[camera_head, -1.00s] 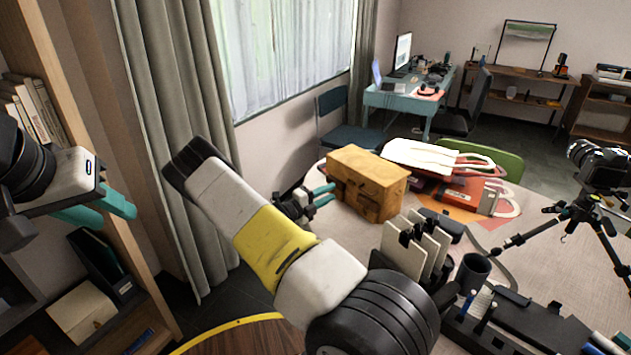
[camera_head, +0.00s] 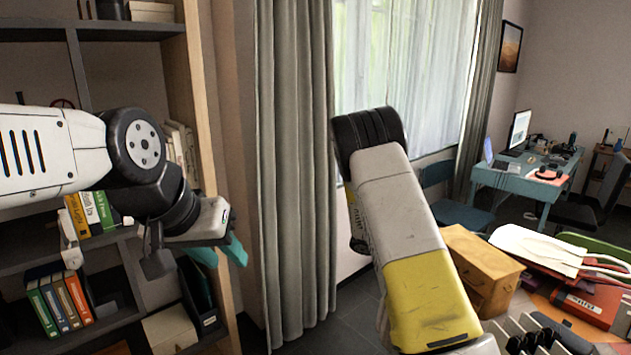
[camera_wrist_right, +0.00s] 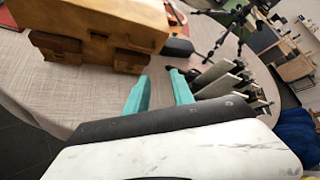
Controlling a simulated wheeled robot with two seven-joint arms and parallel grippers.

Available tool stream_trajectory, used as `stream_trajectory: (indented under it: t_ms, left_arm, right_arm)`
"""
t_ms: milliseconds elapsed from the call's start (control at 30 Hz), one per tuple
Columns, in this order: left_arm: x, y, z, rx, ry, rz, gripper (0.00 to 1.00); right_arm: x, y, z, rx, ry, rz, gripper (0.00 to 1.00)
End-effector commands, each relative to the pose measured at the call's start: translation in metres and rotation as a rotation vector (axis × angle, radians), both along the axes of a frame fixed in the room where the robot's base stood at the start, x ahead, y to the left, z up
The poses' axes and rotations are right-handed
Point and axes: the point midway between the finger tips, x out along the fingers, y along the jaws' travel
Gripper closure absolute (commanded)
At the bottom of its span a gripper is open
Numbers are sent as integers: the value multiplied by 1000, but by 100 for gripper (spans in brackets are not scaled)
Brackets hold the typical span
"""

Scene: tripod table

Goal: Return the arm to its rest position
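My left gripper (camera_head: 222,256) is at the left in the head view, in front of the shelf. Its teal fingers point down and to the right, apart and empty. My right arm, white with a yellow band, rises in the middle of the head view and hides the right gripper there. In the right wrist view the right gripper (camera_wrist_right: 160,84) is open, its teal fingers apart with nothing between them. It is over the table, near the wooden box (camera_wrist_right: 100,25) and the upright grey plates (camera_wrist_right: 222,78).
The shelf (camera_head: 200,110) with books and a curtain (camera_head: 295,180) stand close to the left arm. The wooden box (camera_head: 470,265), a red case (camera_head: 590,305) and white-handled items lie on the table. A tripod (camera_wrist_right: 228,22) stands farther off. A blue desk (camera_head: 525,180) is at the back.

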Motion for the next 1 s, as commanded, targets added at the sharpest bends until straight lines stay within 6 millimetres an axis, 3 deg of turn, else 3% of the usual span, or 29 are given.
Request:
stream_trajectory:
  t_ms: [200,500,800,1000]
  left_arm:
    - [0,0,0,0,0,0,64]
    - [0,0,0,0,0,0,64]
    - [0,0,0,0,0,0,64]
    - [0,0,0,0,0,0,64]
  right_arm:
    - [-48,32,46,290,-395,-375,71]
    - [-107,92,117,638,-840,-914,71]
    - [-172,152,193,947,-1153,-1468,71]
    - [-213,184,227,1109,-1263,-1796,71]
